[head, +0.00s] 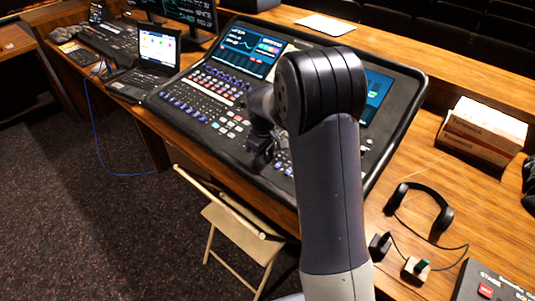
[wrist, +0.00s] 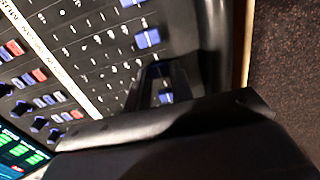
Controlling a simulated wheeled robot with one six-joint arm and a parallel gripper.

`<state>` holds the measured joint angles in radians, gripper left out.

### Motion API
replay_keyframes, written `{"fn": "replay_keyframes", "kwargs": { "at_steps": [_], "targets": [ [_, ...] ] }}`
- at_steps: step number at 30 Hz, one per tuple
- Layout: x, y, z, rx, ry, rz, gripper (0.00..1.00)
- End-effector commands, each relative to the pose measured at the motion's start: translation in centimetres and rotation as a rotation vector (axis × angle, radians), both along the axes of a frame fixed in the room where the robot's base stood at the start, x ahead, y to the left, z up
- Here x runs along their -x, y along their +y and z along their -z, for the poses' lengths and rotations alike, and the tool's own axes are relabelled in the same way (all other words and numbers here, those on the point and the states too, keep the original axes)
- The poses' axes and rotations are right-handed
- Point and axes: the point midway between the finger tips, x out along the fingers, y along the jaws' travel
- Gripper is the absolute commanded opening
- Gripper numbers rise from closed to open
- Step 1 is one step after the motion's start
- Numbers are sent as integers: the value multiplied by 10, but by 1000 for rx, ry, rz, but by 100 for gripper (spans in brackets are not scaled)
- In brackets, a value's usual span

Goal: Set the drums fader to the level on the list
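The mixing desk (head: 400,140) has rows of faders with blue caps. My gripper (head: 259,150) is low over its front part, largely hidden by my arm. In the wrist view, blue fader caps (wrist: 148,38) stand in their slots, and another blue cap (wrist: 165,98) is close beside the dark gripper parts (wrist: 150,110). I cannot tell whether they touch it. A white label strip (wrist: 50,55) carries lettering, but I cannot read which fader is the drums. A white sheet (head: 325,25) lies on the ledge behind the desk. Its writing is not legible, and I cannot tell whether it is the list.
A laptop (head: 150,65) stands left of the desk. Headphones (head: 420,205), boxes (head: 482,132) and a small labelled box (head: 490,288) are on the right. A folding chair (head: 235,225) stands in front. Screens on the desk flank my arm.

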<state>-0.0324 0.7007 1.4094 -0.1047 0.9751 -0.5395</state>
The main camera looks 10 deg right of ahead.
Motion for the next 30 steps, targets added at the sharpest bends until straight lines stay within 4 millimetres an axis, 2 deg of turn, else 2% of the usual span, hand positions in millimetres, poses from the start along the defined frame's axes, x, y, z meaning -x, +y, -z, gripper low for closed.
{"fn": "replay_keyframes", "kwargs": {
  "at_steps": [1, 8, 17, 20, 27, 30],
  "targets": [
    [0, 0, 0, 0, 0, 0, 17],
    [0, 0, 0, 0, 0, 0, 0],
    [-1, -1, -1, 0, 0, 0, 0],
    [-8, -11, -3, 1, -1, 3, 0],
    [-37, -50, -8, 1, -1, 3, 0],
    [-43, -58, -9, 0, -2, 2, 0]
  ]
}}
